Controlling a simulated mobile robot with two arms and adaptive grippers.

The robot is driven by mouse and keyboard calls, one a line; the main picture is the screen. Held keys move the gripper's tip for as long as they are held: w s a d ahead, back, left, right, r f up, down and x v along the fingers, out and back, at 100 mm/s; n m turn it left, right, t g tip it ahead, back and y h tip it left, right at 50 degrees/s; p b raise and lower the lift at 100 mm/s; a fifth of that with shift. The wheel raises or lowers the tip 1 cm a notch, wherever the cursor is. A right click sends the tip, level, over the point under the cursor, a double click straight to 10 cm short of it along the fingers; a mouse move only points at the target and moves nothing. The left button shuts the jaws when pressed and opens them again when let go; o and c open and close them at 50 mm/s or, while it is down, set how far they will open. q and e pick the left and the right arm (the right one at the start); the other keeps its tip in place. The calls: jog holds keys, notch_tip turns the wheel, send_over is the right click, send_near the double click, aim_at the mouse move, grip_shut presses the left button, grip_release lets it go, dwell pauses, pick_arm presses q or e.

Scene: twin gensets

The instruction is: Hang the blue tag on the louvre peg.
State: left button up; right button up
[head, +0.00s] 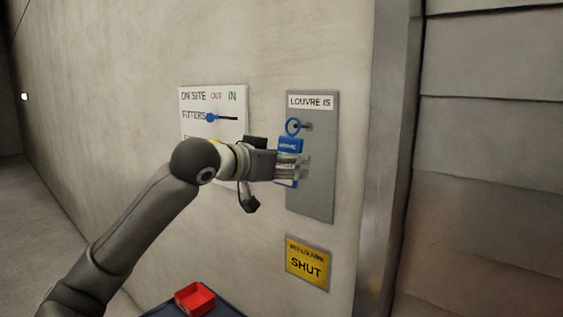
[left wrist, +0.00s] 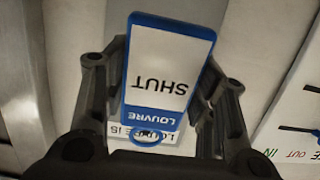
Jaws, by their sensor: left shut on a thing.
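The blue tag (head: 289,144) has a blue ring (head: 292,127) at its top. My left gripper (head: 303,166) is shut on the tag in front of the grey louvre board (head: 319,192). In the head view the ring overlaps the base of the small peg (head: 307,126) under the "LOUVRE IS" label; I cannot tell if it is around the peg. In the left wrist view the tag (left wrist: 167,72), white with a blue border, reads "LOUVRE SHUT" upside down between the fingers (left wrist: 165,95). My right gripper is not in view.
A white "ON SITE" board (head: 213,95) with a blue marker (head: 211,118) is on the wall to the left. A yellow "SHUT" sign (head: 307,262) is below the louvre board. A red tray (head: 195,298) is at the bottom. A metal frame (head: 385,180) and slats stand right.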

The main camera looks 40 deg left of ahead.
pick_arm(q)
jog(key=shift+f+p+x, duration=0.2)
jog(key=shift+p+x, duration=0.45)
jog(key=shift+x, duration=1.05)
jog(key=o, duration=1)
jog(key=shift+s, duration=0.1)
jog(key=v, duration=1.1)
jog(key=shift+s, duration=0.45)
